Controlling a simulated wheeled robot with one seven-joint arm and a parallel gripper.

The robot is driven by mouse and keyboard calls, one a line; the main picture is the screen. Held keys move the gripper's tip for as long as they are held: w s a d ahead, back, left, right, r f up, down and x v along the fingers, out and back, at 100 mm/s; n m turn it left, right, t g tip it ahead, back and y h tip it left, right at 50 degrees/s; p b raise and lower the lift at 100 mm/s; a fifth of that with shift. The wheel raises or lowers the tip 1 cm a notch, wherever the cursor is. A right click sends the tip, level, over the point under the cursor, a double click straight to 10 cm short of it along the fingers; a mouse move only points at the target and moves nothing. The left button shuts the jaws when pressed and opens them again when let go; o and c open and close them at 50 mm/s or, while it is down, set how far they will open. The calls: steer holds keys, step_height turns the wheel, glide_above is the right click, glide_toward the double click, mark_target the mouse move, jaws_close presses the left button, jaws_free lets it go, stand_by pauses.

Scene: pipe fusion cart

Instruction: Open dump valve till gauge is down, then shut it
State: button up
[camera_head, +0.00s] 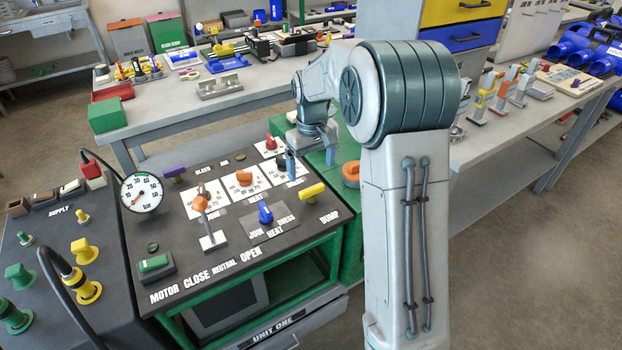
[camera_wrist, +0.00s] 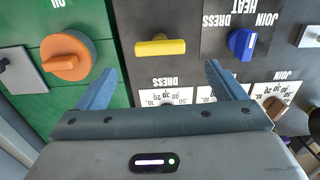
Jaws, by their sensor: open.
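The dump valve's yellow handle (camera_head: 312,192) sits on the dark panel's right side, above the DUMP lettering. In the wrist view the handle (camera_wrist: 160,46) lies crosswise, ahead of and between my fingers, with space on both sides. The round white gauge (camera_head: 142,193) stands at the panel's left; its red needle points to the lower left, but the exact reading is too small to tell. My gripper (camera_head: 291,172) is open and empty above the panel, up and left of the yellow handle in the head view. The fingertips (camera_wrist: 161,70) touch nothing that I can see.
A blue knob (camera_head: 265,213) sits close left of the yellow handle. An orange knob (camera_wrist: 66,56) on the green cabinet lies beside one finger. An upright orange-topped lever (camera_head: 206,220), an orange knob (camera_head: 244,178) and a red knob (camera_head: 271,142) also stand on the panel.

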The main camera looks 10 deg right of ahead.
step_height(320, 180, up, 7)
steer(key=shift+f, duration=0.15)
stand_by(0.4)
steer(key=s+r+m+t+p, duration=0.2)
steer(key=s+m+p, duration=0.1)
steer(key=s, duration=2.4)
steer(key=shift+s+m+t, duration=0.4)
steer(key=shift+m, duration=0.1)
